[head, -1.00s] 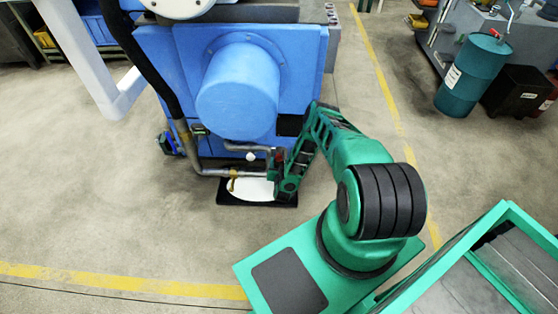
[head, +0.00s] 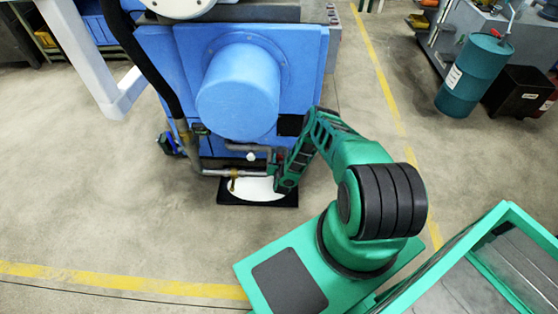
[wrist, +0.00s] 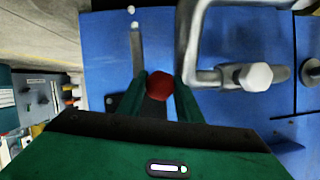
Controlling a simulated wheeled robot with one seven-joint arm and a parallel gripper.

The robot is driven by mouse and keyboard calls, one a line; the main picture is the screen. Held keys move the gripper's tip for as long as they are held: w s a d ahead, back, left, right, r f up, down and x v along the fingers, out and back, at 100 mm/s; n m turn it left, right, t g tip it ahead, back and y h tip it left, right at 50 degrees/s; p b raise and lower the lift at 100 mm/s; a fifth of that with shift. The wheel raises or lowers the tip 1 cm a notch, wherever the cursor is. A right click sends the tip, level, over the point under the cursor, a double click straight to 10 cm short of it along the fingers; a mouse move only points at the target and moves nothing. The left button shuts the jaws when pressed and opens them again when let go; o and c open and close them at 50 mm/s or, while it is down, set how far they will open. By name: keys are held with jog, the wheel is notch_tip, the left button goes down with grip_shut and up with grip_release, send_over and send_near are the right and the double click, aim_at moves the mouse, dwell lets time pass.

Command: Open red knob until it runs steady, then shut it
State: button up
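The red knob (wrist: 157,88) sits in the wrist view in front of the blue machine face. My gripper (wrist: 161,84) has one green finger on each side of it, and the knob fills the gap between them. In the head view my gripper (head: 283,172) is low at the machine's front, by the pipe, and hides most of the knob. A brass-coloured spout (head: 233,180) hangs from the grey pipe (head: 245,173). Below is a black tray (head: 285,201) with a white surface in it. I cannot make out a stream from the spout.
The blue machine (head: 300,60) with its round housing stands directly ahead. In the wrist view a bent grey pipe (wrist: 192,45) and a pale hex bolt (wrist: 254,76) are close on the right. A teal drum (head: 473,75) stands far right. Floor left of the tray is clear.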

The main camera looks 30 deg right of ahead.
dwell(0.3)
jog(key=m+t+y, duration=0.1)
jog(key=m+t, duration=0.1)
jog(key=m, duration=0.1)
jog(key=shift+s+f+m+y, duration=0.1)
jog(key=shift+m+y, duration=0.2)
jog(key=shift+y, duration=0.1)
jog(key=shift+d+m+t+y, duration=0.15)
jog(key=shift+m+t+y, duration=0.35)
jog(key=shift+m, duration=0.7)
jog(key=o, duration=1)
jog(key=shift+d, duration=0.1)
jog(key=shift+o, duration=0.2)
jog(key=v, duration=1)
jog(key=shift+s+a, duration=0.25)
jog(key=shift+s, duration=0.15)
